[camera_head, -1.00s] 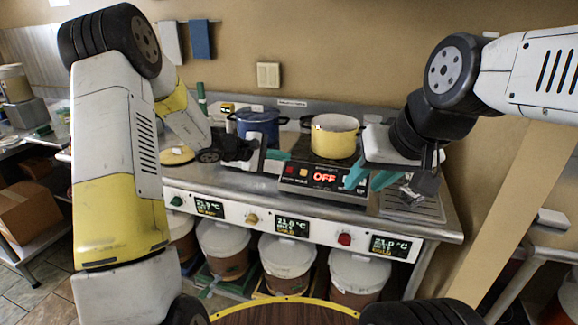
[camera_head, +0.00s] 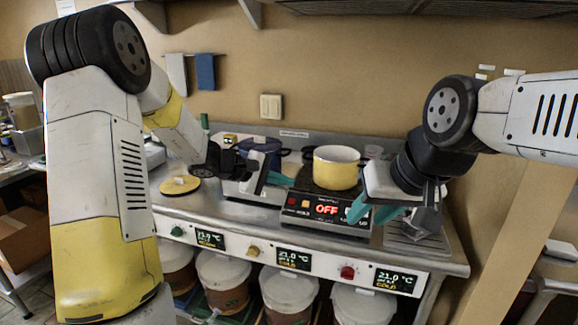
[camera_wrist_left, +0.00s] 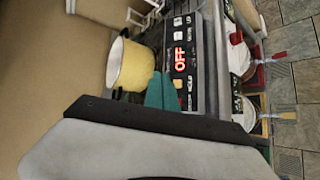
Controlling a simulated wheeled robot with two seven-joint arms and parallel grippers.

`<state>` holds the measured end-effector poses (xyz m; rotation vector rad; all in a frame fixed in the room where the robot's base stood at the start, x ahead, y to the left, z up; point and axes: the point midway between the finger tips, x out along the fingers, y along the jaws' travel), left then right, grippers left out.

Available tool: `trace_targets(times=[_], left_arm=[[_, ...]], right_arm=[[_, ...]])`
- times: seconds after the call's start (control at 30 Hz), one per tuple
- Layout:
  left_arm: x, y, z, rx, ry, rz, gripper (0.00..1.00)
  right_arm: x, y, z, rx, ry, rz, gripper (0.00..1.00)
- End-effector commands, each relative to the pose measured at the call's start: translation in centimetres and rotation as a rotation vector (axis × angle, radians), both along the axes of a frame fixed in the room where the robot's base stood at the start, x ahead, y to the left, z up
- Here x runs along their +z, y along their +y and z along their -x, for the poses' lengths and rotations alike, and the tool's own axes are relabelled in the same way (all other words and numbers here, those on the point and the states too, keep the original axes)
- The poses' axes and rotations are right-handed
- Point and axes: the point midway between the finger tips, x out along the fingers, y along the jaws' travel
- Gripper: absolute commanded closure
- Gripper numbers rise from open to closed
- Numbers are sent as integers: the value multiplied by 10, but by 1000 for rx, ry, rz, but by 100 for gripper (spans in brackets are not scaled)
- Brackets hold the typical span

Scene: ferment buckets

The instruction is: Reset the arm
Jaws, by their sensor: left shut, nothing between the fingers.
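My left gripper (camera_head: 279,179) is shut and empty, its teal fingertips just left of the hot plate (camera_head: 318,211) and above the counter. The tips also show in the left wrist view (camera_wrist_left: 161,91), beside the yellow pot (camera_wrist_left: 135,66) and apart from it as far as I can tell. My right gripper (camera_head: 373,213) hangs in front of the hot plate's right side, with its two teal fingers apart and nothing seen between them. The yellow pot (camera_head: 336,172) stands upright on the hot plate, whose display reads OFF.
A blue pot (camera_head: 262,147) stands behind my left gripper, partly hidden. A round yellow board (camera_head: 180,185) lies on the counter (camera_head: 230,212) to the left. A drain grate (camera_head: 418,240) is at the right. Several lidded buckets (camera_head: 222,270) stand under the control panel.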

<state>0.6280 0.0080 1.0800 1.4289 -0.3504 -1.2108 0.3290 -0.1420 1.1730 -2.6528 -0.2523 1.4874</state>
Motion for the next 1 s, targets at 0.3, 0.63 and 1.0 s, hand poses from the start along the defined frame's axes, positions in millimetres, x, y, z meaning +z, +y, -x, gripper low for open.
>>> trace_targets(times=[0.3,0.63,1.0], left_arm=[[75,18,146,-287,-171,-392,100],[92,91,263,-394,-336,-856,100],[93,135,300,-381,-412,-1078,100]], right_arm=[[0,0,0,0,0,0,63],[0,0,0,0,0,0,63],[0,0,0,0,0,0,63]])
